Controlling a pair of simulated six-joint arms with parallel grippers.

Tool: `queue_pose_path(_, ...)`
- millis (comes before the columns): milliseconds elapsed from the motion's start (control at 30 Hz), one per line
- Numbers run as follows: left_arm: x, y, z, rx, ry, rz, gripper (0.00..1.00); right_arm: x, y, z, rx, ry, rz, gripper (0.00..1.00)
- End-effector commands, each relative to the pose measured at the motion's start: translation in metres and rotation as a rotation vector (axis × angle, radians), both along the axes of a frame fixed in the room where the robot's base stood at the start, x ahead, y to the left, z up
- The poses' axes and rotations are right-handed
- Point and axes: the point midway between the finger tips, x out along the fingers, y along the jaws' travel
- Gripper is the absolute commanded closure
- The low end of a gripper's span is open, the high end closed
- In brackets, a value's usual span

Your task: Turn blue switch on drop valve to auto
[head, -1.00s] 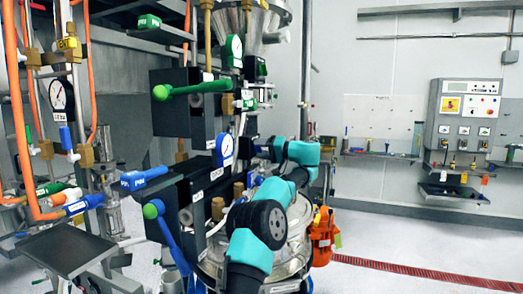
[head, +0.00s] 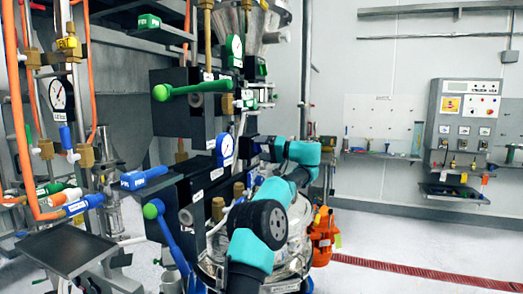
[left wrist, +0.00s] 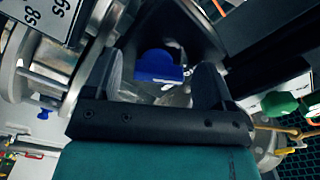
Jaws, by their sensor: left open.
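In the left wrist view a blue switch (left wrist: 157,66) with a small white label shows just beyond and between the two fingertips of my left gripper (left wrist: 160,80). The fingers are apart, with one on each side of the switch in the picture. I cannot tell whether either touches it. In the head view my left gripper (head: 256,149) is beside the dark valve panels, right of the blue-rimmed gauge. I cannot make out the switch or its auto mark in the head view. My right gripper is out of view.
A green-handled lever (head: 195,90) and a blue lever (head: 172,240) with a green knob stick out left of the gripper. A blue-rimmed gauge (head: 225,147) is close by. A wall control box (head: 465,125) stands far right, above open floor.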

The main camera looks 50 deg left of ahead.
Motion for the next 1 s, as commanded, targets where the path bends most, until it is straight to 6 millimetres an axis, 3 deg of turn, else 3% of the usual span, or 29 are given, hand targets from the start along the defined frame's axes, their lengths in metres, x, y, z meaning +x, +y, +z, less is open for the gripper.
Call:
queue_pose_path(167,0.008,-0.015,0.000,0.000,0.000,-0.002,0.23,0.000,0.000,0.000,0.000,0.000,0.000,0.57)
queue_pose_path(833,0.066,-0.127,-0.001,0.000,-0.001,-0.003,0.23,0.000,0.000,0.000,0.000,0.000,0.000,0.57)
queue_pose_path(1000,0.073,-0.142,0.000,0.001,-0.002,-0.001,0.23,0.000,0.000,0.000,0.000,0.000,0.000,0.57)
